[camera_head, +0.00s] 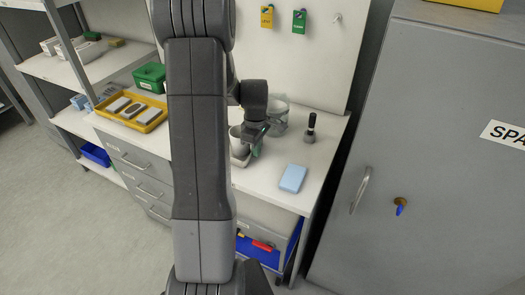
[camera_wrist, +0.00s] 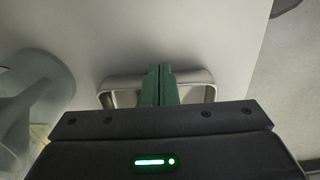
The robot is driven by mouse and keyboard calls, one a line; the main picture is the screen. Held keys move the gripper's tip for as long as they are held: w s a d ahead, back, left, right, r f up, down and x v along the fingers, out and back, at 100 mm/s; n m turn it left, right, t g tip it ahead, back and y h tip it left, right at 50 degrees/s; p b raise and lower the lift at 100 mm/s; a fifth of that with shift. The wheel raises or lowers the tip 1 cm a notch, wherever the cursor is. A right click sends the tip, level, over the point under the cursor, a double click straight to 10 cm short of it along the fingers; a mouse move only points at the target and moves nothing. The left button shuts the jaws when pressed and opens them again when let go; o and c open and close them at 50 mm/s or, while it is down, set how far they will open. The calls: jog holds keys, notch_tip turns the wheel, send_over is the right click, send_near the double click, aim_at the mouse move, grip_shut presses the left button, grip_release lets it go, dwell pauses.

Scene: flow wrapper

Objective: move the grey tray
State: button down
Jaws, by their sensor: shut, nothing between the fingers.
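The grey tray (camera_head: 240,160) is small and shallow and stands on the white worktop, partly hidden by my arm in the head view. In the wrist view its rim (camera_wrist: 206,77) shows on both sides of my green fingers. My gripper (camera_wrist: 160,72) is shut with nothing between the fingers. The fingers lie across the middle of the tray in that view; whether they touch it I cannot tell. In the head view my gripper (camera_head: 256,150) is beside a grey cup-like thing (camera_head: 236,138) at the tray.
A clear jug (camera_wrist: 35,100) stands close to the left in the wrist view. A light blue block (camera_head: 293,178) and a dark-handled tool (camera_head: 311,128) are to the right in the head view. A yellow tray (camera_head: 150,127) is at left.

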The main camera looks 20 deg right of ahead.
jog(key=w+a, duration=0.6)
jog(key=w, duration=0.1)
jog(key=w+a, duration=0.4)
jog(key=shift+w, duration=0.25)
